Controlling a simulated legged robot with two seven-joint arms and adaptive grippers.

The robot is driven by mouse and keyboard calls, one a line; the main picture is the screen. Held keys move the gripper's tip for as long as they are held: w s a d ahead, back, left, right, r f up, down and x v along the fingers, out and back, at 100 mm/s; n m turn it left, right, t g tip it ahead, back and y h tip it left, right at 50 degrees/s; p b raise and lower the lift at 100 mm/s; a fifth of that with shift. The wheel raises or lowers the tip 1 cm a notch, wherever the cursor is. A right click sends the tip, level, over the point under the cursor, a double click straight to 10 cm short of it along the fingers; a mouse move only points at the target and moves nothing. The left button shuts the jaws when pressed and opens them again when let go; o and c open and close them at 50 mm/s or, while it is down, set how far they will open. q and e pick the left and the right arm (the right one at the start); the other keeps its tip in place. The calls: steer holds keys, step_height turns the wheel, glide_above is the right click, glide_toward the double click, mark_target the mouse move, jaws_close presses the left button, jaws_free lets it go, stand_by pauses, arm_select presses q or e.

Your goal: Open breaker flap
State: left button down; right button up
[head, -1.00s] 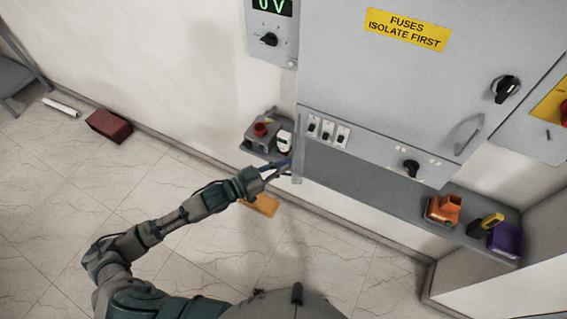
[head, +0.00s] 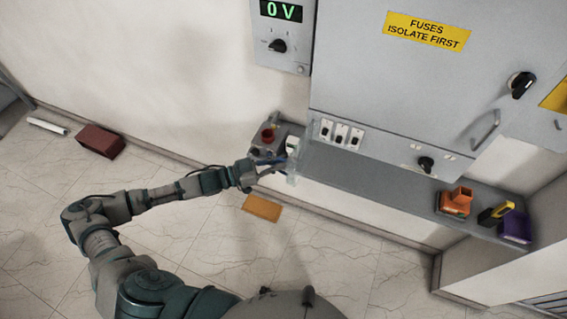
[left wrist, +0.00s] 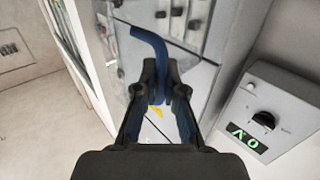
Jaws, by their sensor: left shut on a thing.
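The clear breaker flap (head: 306,150) stands out from the left end of the cabinet's lower panel, seen nearly edge-on. White breaker switches (head: 341,134) show uncovered to its right. My left gripper (head: 277,167) is at the flap's outer side. In the left wrist view, my left gripper (left wrist: 160,88) is shut on a blue hooked handle (left wrist: 152,42), whose curved end bends up and left. The clear flap spreads behind it there, with breakers showing beyond. Whether the handle joins the flap is not clear. My right gripper is out of view.
A grey shelf (head: 385,192) runs under the panel. The grey voltage box (head: 282,52) hangs upper left.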

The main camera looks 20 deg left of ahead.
arm_select(q)
steer(key=shift+w+a+r, duration=0.1)
steer(key=shift+w+a, duration=0.2)
steer(key=shift+a, duration=0.25)
steer(key=shift+w+a, duration=0.3)
steer(key=shift+a, duration=0.2)
steer(key=c, duration=1.2)
jaws_free()
steer(key=shift+w, duration=0.1)
steer(key=shift+c, duration=0.2)
steer(key=shift+w+a, duration=0.1)
steer(key=shift+a, duration=0.1)
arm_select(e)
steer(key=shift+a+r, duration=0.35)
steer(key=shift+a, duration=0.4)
arm_select(q)
steer(key=v, duration=1.2)
steer(key=shift+f, duration=0.3)
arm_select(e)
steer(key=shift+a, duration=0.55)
arm_select(q)
steer(key=shift+w, duration=0.1)
